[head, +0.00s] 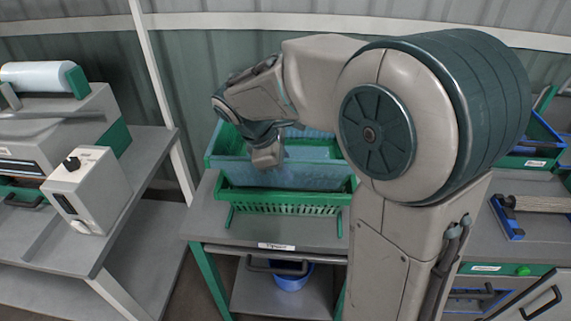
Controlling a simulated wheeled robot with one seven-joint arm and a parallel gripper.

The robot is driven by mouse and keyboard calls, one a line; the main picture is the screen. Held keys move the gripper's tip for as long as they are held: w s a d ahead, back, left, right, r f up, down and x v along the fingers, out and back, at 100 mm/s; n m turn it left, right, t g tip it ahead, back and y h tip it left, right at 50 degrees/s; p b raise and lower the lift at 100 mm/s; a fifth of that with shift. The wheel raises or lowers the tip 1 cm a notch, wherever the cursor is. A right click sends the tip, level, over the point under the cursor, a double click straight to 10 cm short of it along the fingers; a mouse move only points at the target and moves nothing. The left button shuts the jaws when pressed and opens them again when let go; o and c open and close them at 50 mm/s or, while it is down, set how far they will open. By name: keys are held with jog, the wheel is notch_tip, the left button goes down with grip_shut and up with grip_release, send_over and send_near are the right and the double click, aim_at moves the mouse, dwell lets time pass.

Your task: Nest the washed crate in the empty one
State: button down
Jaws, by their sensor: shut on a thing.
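A blue-grey crate with a green rim (312,178) is at the bench in the middle of the head view, directly over a slotted green crate (285,208). My gripper (268,157) reaches down at the upper crate's near wall and is shut on that crate; its fingertips are small and partly hidden. The upper crate's lower edge overlaps the green crate's rim. I cannot tell whether it rests inside or hangs just above. My arm hides the upper crate's right end and part of its inside.
The crates stand on a grey bench (205,222) with a labelled front edge. A blue bucket (291,280) is on its lower shelf. A white control box (88,190) stands on the left table. A brush (540,204) lies on the right bench.

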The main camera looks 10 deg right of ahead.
aim_at(285, 194)
jog(key=shift+f+b, duration=1.8)
jog(key=shift+f, duration=1.1)
jog(key=c, duration=1.3)
grip_release()
jog(key=shift+f, duration=0.1)
jog(key=shift+c, duration=1.2)
notch_tip(285, 194, up, 7)
jog(key=p, duration=0.6)
